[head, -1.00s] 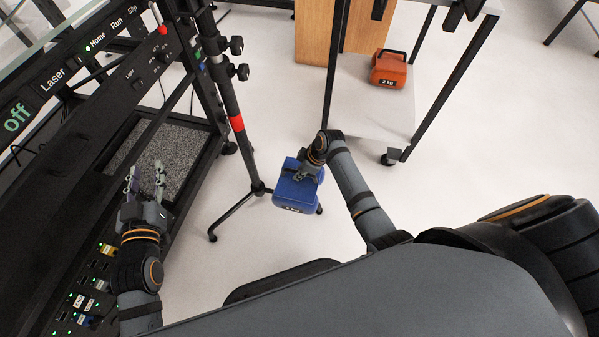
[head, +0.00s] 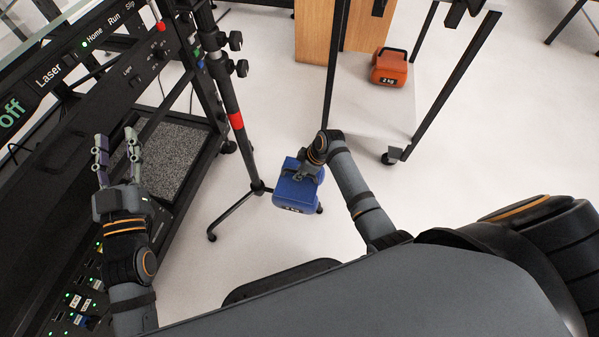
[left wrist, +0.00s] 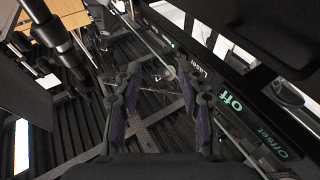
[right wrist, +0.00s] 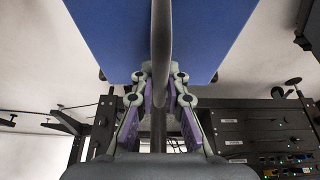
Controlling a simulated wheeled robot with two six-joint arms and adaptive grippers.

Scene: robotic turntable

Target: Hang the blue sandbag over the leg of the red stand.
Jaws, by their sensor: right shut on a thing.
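The blue sandbag (head: 296,196) is in the middle of the head view, beside the foot of the stand. My right gripper (head: 303,174) is shut on its handle. In the right wrist view the blue sandbag (right wrist: 110,35) fills the top, with its grey handle between the fingers (right wrist: 160,95). The red stand is a black tripod with a red band (head: 236,122) on its pole. One leg (head: 232,214) reaches down-left; another is mostly hidden behind the sandbag. I cannot tell whether the sandbag touches that leg. My left gripper (head: 117,158) is open and empty, left of the stand.
A black equipment rack (head: 60,150) with lit panels runs along the left, close to my left arm. An orange 2 kg sandbag (head: 389,68) lies on the low shelf of a wheeled cart (head: 370,118). White floor is clear right of the cart.

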